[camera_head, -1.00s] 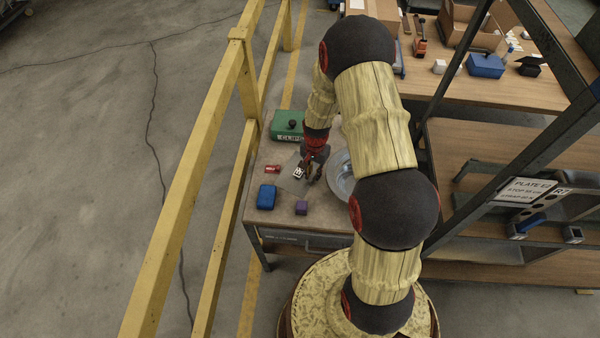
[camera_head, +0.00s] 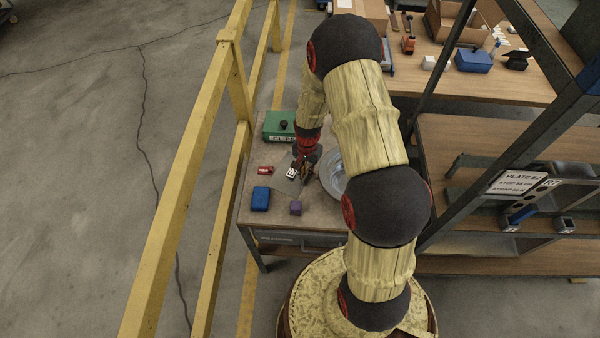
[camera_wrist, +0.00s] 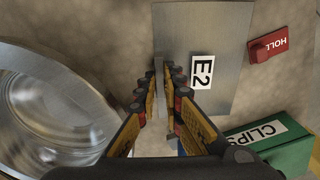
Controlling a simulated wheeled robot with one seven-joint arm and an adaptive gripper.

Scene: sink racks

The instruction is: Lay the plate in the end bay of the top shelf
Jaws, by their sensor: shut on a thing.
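The plate (camera_wrist: 215,50) is a flat grey metal sheet with a white E2 label, lying on the worktable. It also shows in the head view (camera_head: 283,182), small and partly covered by my gripper. My gripper (camera_wrist: 164,80) points down at the plate's edge and is shut on that edge; it also shows in the head view (camera_head: 304,176). The rack (camera_head: 470,145) stands at the right, with wooden shelves and a sign (camera_head: 517,182) reading PLATE E2. I cannot tell which bay is the end bay of its top shelf.
A round metal basin (camera_wrist: 45,115) is close beside my gripper. A red block (camera_wrist: 268,46), a green CLIPS box (camera_wrist: 270,143), a blue box (camera_head: 260,198) and a purple block (camera_head: 296,208) are around the plate. A yellow railing (camera_head: 200,160) runs along the left.

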